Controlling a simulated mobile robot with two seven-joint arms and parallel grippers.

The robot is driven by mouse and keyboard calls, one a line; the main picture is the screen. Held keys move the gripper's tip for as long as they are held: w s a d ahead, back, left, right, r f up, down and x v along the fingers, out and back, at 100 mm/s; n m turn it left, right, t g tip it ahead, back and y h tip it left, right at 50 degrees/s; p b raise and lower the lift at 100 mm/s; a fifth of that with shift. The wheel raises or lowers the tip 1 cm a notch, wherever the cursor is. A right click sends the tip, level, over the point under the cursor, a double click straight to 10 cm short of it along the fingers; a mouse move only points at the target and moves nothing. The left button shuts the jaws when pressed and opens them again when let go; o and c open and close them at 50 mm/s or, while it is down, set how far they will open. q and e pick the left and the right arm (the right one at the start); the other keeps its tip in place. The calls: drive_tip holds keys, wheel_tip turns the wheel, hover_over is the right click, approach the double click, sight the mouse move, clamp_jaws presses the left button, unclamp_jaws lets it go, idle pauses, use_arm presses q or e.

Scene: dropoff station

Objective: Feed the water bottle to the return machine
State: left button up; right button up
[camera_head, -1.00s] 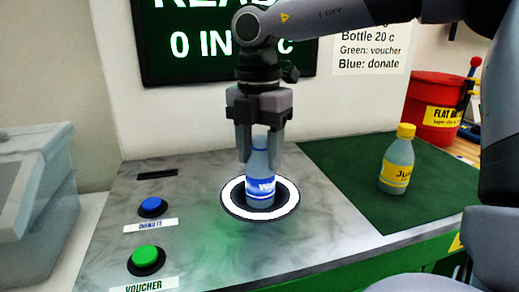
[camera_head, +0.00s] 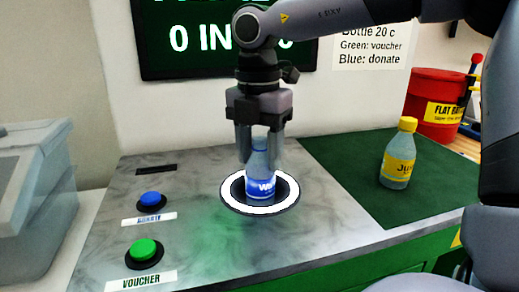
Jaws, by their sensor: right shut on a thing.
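The water bottle (camera_head: 260,184) is upright, pale blue with a blue and white label. It stands in the dark opening of the return machine's white-ringed port (camera_head: 287,190), and its lower end is hidden there. My right gripper (camera_head: 259,150) comes down from above and is shut on the bottle's upper part; the fingers hide its cap. The return machine's grey marbled top (camera_head: 205,185) carries the port. My left gripper is not in view.
A blue donate button (camera_head: 150,199) and a green voucher button (camera_head: 143,248) sit left of the port. A yellow-capped juice bottle (camera_head: 398,158) stands on the green mat (camera_head: 345,165). A red bin (camera_head: 433,95) is behind it. A grey crate (camera_head: 30,200) is at left.

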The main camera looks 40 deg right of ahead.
drive_tip(key=shift+f+b, duration=0.9)
drive_tip(key=shift+f, duration=0.15)
drive_tip(key=o, duration=1.7)
drive_tip(key=shift+o, duration=0.2)
drive_tip(key=shift+r, duration=0.15)
wheel_tip(320, 180, up, 7)
drive_tip(key=p, duration=0.5)
drive_tip(key=shift+r+p, duration=0.15)
drive_tip(key=shift+p, duration=0.2)
